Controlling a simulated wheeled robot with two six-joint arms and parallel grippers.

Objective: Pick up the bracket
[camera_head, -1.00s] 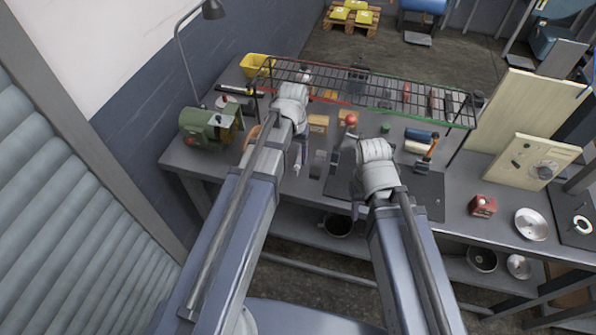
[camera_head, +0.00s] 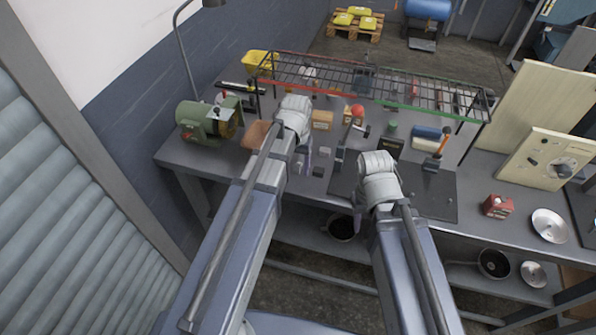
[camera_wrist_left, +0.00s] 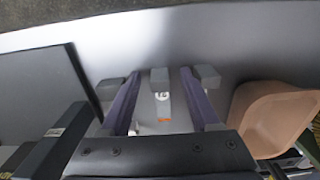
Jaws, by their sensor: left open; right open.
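My left gripper (camera_head: 299,158) hangs over the table's near part in the head view, partly hidden by its wrist. In the left wrist view its two purple fingers (camera_wrist_left: 161,86) stand apart, with no grip visible. A grey piece (camera_wrist_left: 160,77) with a light round mark below it shows between them. Similar grey blocks (camera_wrist_left: 110,88) and (camera_wrist_left: 207,76) show at either side. A dark grey angled part (camera_wrist_left: 55,135) lies at the left. I cannot tell for certain which part is the bracket.
The black mat (camera_head: 435,200) lies right of my left gripper. A brown bin (camera_wrist_left: 272,118) stands close on its other side, also in the head view (camera_head: 257,134). A green machine (camera_head: 205,120) is at the left. A wire rack (camera_head: 400,92) spans the table's back.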

